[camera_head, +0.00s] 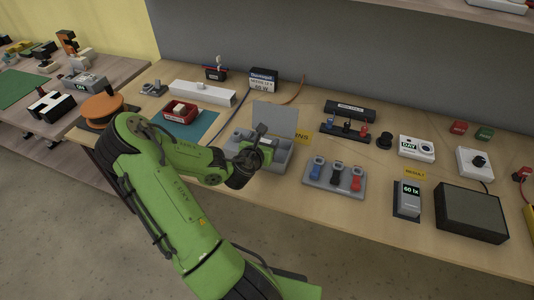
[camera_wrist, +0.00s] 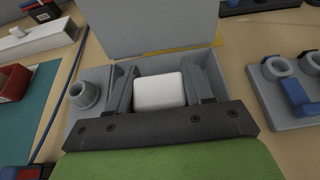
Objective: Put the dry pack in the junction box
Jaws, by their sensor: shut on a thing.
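The dry pack (camera_wrist: 160,91) is a small white block with rounded edges, seen between the two fingers in the wrist view. My gripper (camera_head: 262,138) is shut on it, over the junction box. The junction box (camera_head: 284,161) is a grey open-topped box with its lid (camera_head: 275,117) standing up at the back. In the wrist view the box's rim (camera_wrist: 216,68) shows around the fingers, and a round grey fitting is at its left. The pack is above or within the box opening; its underside is hidden, so I cannot tell if it touches the floor.
A red tray (camera_head: 181,112) on a teal mat stands to the left. A grey rack (camera_head: 335,178) with blue, black and red parts is close on the right. A light meter (camera_head: 409,200) and a dark box (camera_head: 470,212) are farther right. Bare table lies in front.

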